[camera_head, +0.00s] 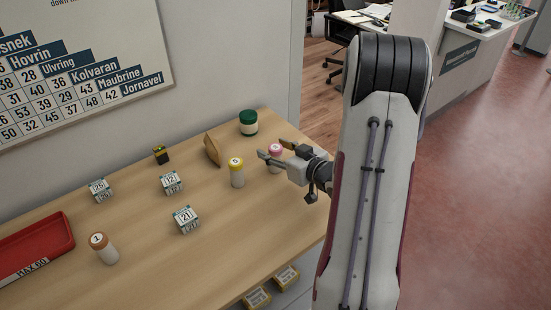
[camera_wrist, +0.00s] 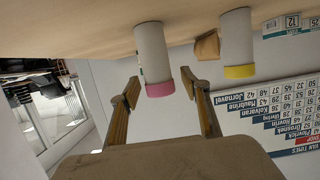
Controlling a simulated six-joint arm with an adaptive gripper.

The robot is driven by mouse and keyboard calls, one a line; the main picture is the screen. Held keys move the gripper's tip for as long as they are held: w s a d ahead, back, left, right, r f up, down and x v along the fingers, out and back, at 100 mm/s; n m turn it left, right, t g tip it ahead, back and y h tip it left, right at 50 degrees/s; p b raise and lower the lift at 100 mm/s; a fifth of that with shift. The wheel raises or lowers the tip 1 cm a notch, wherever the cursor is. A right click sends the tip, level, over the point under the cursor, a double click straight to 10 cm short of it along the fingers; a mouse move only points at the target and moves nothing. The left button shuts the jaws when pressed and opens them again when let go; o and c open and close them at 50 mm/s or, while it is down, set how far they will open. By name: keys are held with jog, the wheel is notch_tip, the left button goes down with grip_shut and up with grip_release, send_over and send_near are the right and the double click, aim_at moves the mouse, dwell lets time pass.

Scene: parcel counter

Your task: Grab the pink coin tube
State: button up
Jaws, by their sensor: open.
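The pink coin tube (camera_head: 275,166), white with a pink-banded top, stands upright on the counter. My gripper (camera_head: 273,149) is open at the tube, and its fingers partly hide it in the head view. In the wrist view, which is upside down, the pink coin tube (camera_wrist: 153,58) shows between the two open fingertips (camera_wrist: 160,80), nearer the left one. I cannot tell whether it stands fully between the fingers or just beyond their tips. Nothing is held.
A yellow-topped tube (camera_head: 237,174) stands close by on the left. A brown wedge (camera_head: 213,149) and green-lidded jar (camera_head: 248,123) stand behind. Several numbered boxes (camera_head: 186,220), an orange-topped tube (camera_head: 104,249) and a red tray (camera_head: 35,245) are farther left.

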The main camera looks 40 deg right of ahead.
grip_shut()
jog(key=shift+r, duration=0.25)
jog(key=shift+r, duration=4.8)
